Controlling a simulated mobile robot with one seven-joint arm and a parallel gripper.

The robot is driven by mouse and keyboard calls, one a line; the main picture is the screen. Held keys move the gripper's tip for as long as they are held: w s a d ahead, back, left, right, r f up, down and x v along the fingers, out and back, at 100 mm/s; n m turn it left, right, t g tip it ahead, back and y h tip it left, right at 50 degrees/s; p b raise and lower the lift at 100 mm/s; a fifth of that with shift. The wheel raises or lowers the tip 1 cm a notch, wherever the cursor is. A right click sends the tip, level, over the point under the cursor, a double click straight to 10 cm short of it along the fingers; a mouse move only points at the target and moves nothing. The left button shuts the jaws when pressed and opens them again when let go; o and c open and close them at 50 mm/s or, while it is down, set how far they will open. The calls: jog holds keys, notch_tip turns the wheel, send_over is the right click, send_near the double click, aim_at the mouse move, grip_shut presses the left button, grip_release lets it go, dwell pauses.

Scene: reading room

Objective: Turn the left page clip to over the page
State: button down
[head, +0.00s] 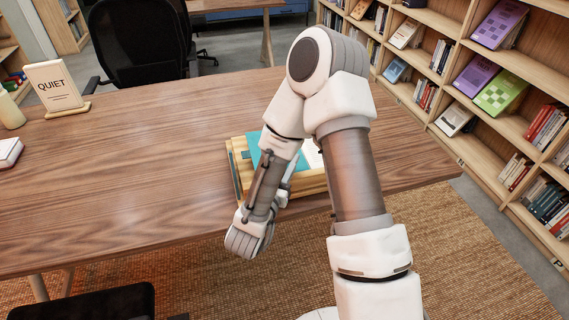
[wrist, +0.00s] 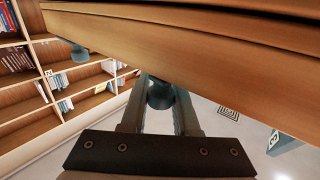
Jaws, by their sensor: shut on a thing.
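A wooden book stand (head: 313,184) sits at the near edge of the table, with an open book on it. A teal area (head: 254,146) and a bit of white page (head: 312,156) show around my arm, which hides most of the book. In the wrist view the stand's wooden ledge (wrist: 230,55) crosses the picture. My gripper (wrist: 158,100) is shut on a dark grey rounded knob (wrist: 160,94) below the ledge, apparently the left page clip. A similar grey clip (wrist: 80,54) hangs from the ledge farther left. Whether either clip lies over a page is hidden.
The wooden table (head: 130,160) is mostly clear left of the stand. A QUIET sign (head: 55,88) stands at its left. An office chair (head: 140,40) is behind the table. Bookshelves (head: 480,110) line the right side.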

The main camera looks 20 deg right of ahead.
jog(key=shift+s+d+m+g+h, duration=0.1)
jog(key=shift+m+g+h, duration=0.6)
jog(key=shift+h, duration=0.2)
jog(key=shift+d, duration=0.1)
jog(key=c, duration=0.7)
grip_release()
jog(key=shift+o, duration=0.2)
jog(key=shift+s, duration=0.1)
jog(key=v, duration=1.7)
jog(key=shift+a+p, duration=0.3)
jog(key=shift+a, duration=0.05)
jog(key=shift+r, duration=0.1)
